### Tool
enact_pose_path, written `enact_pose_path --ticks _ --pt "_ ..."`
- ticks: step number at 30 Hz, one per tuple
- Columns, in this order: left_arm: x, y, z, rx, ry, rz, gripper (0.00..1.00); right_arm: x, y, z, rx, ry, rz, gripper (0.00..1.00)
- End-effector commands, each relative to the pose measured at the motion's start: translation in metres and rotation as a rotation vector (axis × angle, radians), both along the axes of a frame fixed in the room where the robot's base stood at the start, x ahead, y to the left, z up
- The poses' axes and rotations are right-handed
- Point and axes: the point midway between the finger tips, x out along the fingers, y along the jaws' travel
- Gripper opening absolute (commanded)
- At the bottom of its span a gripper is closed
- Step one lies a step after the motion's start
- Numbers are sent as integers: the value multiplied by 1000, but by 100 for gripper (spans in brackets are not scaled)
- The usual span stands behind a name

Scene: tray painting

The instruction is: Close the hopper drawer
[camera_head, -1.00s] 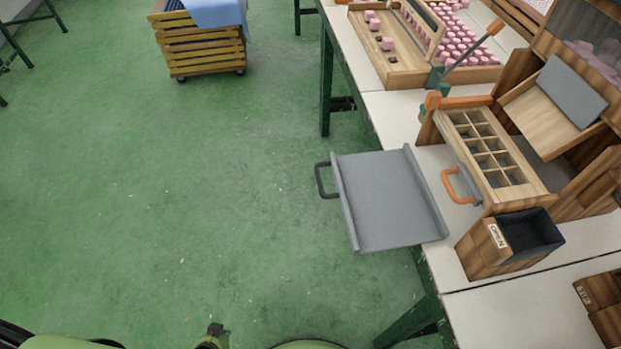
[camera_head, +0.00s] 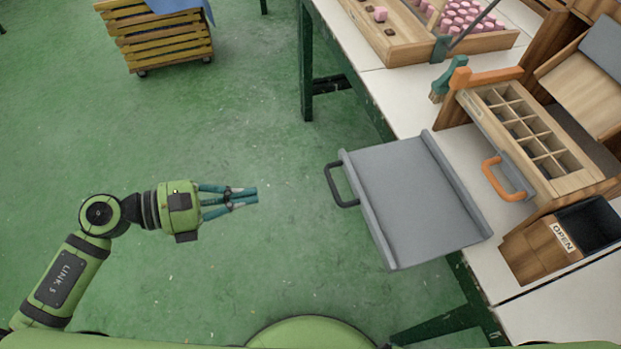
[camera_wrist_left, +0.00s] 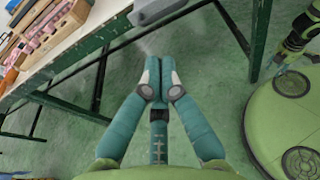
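The hopper drawer (camera_head: 575,183) is a wooden tray of small empty-looking compartments, pulled out of the wooden hopper unit at the right of the head view. It has a grey front with an orange handle (camera_head: 494,180) facing left. My left gripper (camera_head: 252,196) is over the green floor, well left of the drawer, with a grey tray between them. Its teal fingers are together with nothing visible between them; they also show together in the left wrist view (camera_wrist_left: 155,75).
The grey tray (camera_head: 415,195), with a black handle, juts past the white table's edge (camera_head: 385,95). An open-topped box labelled OPEN (camera_head: 540,250) stands beside the drawer. A teal brush (camera_head: 441,88) is behind. A slatted crate (camera_head: 165,40) stands on otherwise clear floor.

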Motion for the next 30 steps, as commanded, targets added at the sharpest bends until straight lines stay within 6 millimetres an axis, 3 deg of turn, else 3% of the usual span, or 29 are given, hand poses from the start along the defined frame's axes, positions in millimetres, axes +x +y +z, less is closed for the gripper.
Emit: enact_pose_path --ticks 15,21,30 --pt "33 -95 -17 -11 6 5 0 -76 -11 17 -25 157 -7 44" --pt "41 -116 -24 -8 6 6 0 -73 -10 22 -24 150 -7 44" --pt "43 -121 -27 -6 6 5 0 -57 -8 23 -20 122 -7 44"
